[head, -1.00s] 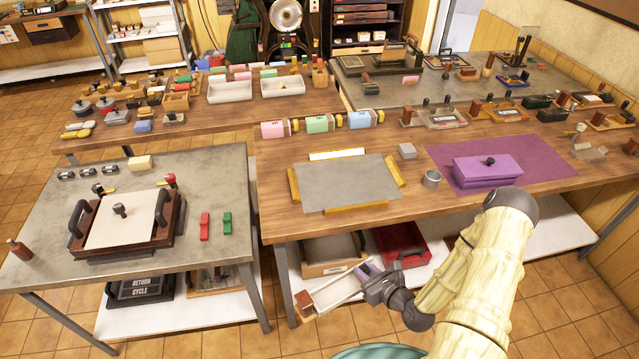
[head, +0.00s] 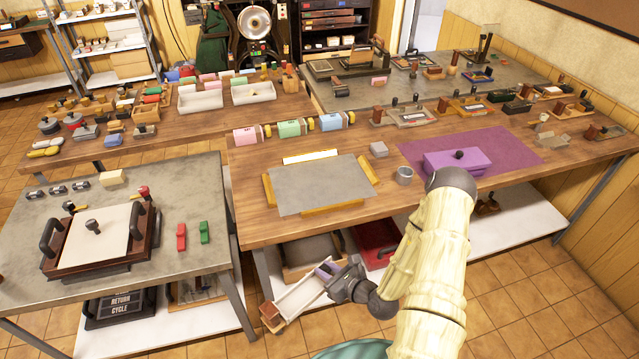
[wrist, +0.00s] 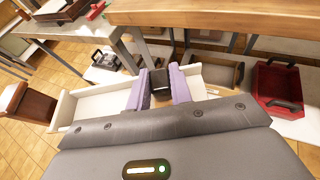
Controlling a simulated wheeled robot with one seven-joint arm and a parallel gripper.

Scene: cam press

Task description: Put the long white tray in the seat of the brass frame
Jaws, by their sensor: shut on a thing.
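The long white tray (head: 300,297) hangs low in front of the wooden table, below its top, with a brown wooden block at its near left end. My gripper (head: 330,272) is shut on its dark handle. In the wrist view, the purple fingers of my gripper (wrist: 160,85) close on this handle from both sides, and the white tray (wrist: 92,104) stretches left and right behind them. The brass frame (head: 269,190) lies on the tabletop, up and beyond the tray, with brass bars around a grey plate; a white strip shows at its back edge.
A grey cup (head: 404,176) and a grey block (head: 379,150) stand right of the frame. A purple box (head: 450,162) sits on a purple mat. The table edge lies above my gripper. A red bin (head: 374,238) and a beige bin are on the shelf below.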

